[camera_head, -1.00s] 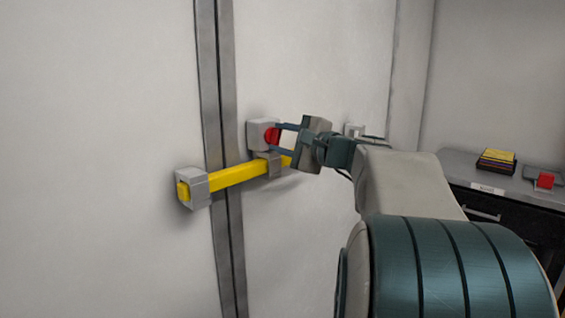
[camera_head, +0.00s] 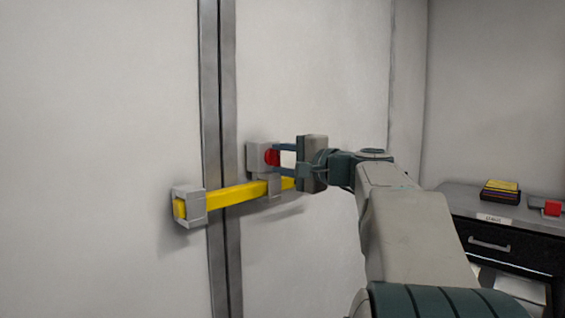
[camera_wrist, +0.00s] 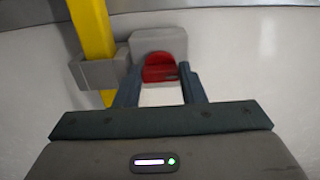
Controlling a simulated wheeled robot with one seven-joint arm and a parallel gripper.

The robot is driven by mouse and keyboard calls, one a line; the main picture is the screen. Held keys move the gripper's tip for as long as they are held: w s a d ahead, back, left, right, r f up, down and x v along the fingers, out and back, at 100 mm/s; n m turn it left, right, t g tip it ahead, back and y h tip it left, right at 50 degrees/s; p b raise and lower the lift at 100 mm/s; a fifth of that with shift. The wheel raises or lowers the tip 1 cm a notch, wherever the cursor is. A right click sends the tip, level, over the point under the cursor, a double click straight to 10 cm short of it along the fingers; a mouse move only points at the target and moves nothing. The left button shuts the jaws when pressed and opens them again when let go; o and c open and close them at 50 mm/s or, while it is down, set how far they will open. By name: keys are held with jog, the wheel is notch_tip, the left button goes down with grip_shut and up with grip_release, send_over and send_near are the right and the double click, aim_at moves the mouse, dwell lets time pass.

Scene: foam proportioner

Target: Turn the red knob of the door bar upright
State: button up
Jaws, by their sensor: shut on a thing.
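The red knob (camera_head: 271,156) sits on the face of a grey block (camera_head: 256,157) on the right door panel, just above the yellow door bar (camera_head: 236,194). My gripper (camera_head: 280,158) reaches it from the right, its two fingers one above the other. In the wrist view the red knob (camera_wrist: 162,67) lies between the two fingertips of my gripper (camera_wrist: 159,78), which are shut on it at its sides. The knob's ridge appears to run across from finger to finger there, but its exact angle is hard to tell.
The yellow bar crosses the metal door seam (camera_head: 222,110) and rests in a grey bracket (camera_head: 189,206) at left and another (camera_head: 274,186) under the knob. A grey cabinet (camera_head: 510,213) with yellow and red items stands at right. The wall around is bare.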

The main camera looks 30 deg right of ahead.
jog(key=o, duration=1)
jog(key=shift+s, duration=0.1)
jog(key=p+v, duration=0.1)
jog(key=v, duration=1.2)
jog(key=shift+s+d, duration=0.1)
jog(key=shift+s, duration=0.2)
